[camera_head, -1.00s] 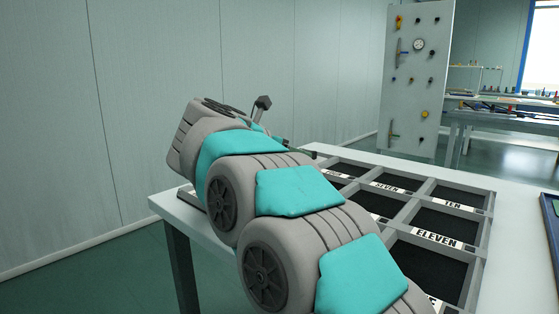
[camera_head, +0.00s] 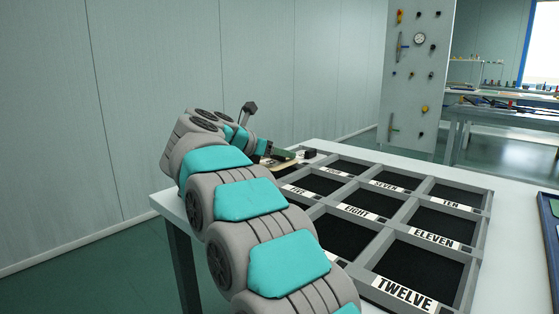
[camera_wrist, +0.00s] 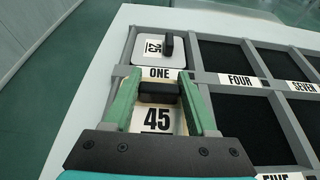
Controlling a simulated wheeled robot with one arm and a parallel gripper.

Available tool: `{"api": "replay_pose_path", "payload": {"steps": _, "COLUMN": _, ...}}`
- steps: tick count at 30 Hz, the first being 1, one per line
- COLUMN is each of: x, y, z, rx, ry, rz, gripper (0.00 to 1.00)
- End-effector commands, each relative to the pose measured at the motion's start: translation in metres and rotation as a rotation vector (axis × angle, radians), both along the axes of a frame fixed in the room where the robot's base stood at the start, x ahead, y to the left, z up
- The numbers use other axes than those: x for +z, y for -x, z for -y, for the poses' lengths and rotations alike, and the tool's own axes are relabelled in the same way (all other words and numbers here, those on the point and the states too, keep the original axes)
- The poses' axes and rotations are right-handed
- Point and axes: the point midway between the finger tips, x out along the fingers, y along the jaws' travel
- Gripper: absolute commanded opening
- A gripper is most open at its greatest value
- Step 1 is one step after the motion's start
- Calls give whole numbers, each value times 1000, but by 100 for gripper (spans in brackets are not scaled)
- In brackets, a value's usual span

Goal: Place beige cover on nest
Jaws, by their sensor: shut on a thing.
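My gripper (camera_wrist: 158,82) is shut on the black handle of a beige cover (camera_wrist: 157,119) marked 45. In the head view my gripper (camera_head: 285,154) shows at the far left part of the rack, with the pale cover (camera_head: 272,163) under it. The held cover is over the compartment just nearer than the label ONE in the wrist view; whether it touches the rack I cannot tell. My fingers hide much of it. A second pale cover (camera_wrist: 160,50), marked 25 with a black handle, lies in the nest at label ONE.
The grey rack (camera_head: 484,225) of black-floored nests stands on a white table (camera_head: 520,250). Nests FOUR (camera_wrist: 228,58), EIGHT, TEN, ELEVEN and TWELVE look empty. An upright panel (camera_head: 417,100) stands behind. A blue-edged tray (camera_head: 551,215) sits at the right edge.

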Motion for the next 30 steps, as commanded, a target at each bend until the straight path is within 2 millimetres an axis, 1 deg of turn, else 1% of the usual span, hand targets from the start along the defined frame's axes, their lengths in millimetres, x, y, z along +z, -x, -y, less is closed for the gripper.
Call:
{"api": "replay_pose_path", "payload": {"steps": 3, "x": -12, "y": 0, "z": 1, "rx": -2, "ry": 4, "rz": -3, "gripper": 0}}
{"api": "replay_pose_path", "payload": {"steps": 6, "x": -18, "y": 0, "z": 1, "rx": -1, "ry": 4, "rz": -2, "gripper": 0}}
{"api": "replay_pose_path", "payload": {"steps": 17, "x": -22, "y": 0, "z": 0, "rx": 0, "ry": 1, "rz": 1, "gripper": 0}}
{"api": "replay_pose_path", "payload": {"steps": 21, "x": -26, "y": 0, "z": 0, "rx": 0, "ry": 0, "rz": 0, "gripper": 0}}
{"api": "replay_pose_path", "payload": {"steps": 22, "x": -25, "y": 0, "z": 0, "rx": 0, "ry": 1, "rz": -1, "gripper": 58}}
{"api": "replay_pose_path", "payload": {"steps": 27, "x": -24, "y": 0, "z": 0, "rx": 0, "ry": 1, "rz": -1, "gripper": 77}}
{"api": "replay_pose_path", "payload": {"steps": 30, "x": -24, "y": 0, "z": 0, "rx": 0, "ry": 1, "rz": -1, "gripper": 87}}
